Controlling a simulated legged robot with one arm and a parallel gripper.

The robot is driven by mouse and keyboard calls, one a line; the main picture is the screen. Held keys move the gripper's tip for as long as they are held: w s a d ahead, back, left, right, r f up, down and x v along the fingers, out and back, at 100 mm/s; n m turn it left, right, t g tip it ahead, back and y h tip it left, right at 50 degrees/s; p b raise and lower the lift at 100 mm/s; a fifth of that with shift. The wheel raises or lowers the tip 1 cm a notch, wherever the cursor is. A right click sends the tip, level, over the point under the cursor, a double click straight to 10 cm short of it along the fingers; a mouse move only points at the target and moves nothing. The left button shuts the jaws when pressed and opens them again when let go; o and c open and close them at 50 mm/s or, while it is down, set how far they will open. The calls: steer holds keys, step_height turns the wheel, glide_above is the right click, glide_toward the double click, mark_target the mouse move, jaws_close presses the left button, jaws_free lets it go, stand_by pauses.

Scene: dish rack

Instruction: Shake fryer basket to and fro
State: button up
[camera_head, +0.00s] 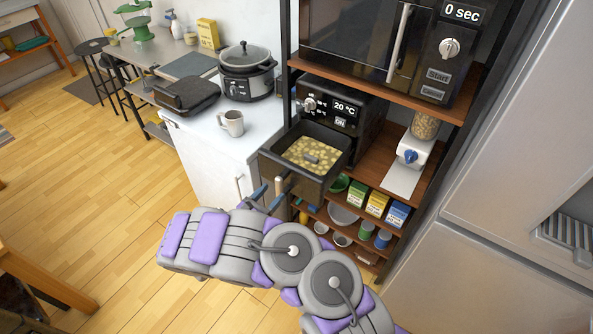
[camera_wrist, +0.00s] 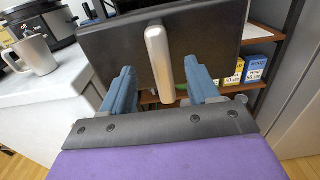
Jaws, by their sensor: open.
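The fryer basket (camera_head: 311,158) is a dark open drawer with pale yellow pieces inside. It is pulled out from the front of the black air fryer (camera_head: 342,108), whose display reads 20 °C. In the wrist view the basket's dark front (camera_wrist: 205,50) faces me, with an upright pale handle (camera_wrist: 159,62) in its middle. My gripper (camera_head: 268,192) is at the basket's front. In the wrist view the blue fingers of my gripper (camera_wrist: 160,90) are open, one on each side of the handle, with visible gaps. Part of the handle is hidden in the head view.
A white counter left of the fryer holds a mug (camera_head: 231,123), a slow cooker (camera_head: 247,72) and a black grill (camera_head: 187,95). A microwave (camera_head: 375,40) sits on the shelf above. Boxes (camera_head: 376,204) and bowls fill lower shelves. A fridge (camera_head: 500,200) stands at right.

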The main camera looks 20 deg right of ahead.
steer(key=p+v, duration=0.1)
steer(key=v, duration=0.2)
stand_by(0.7)
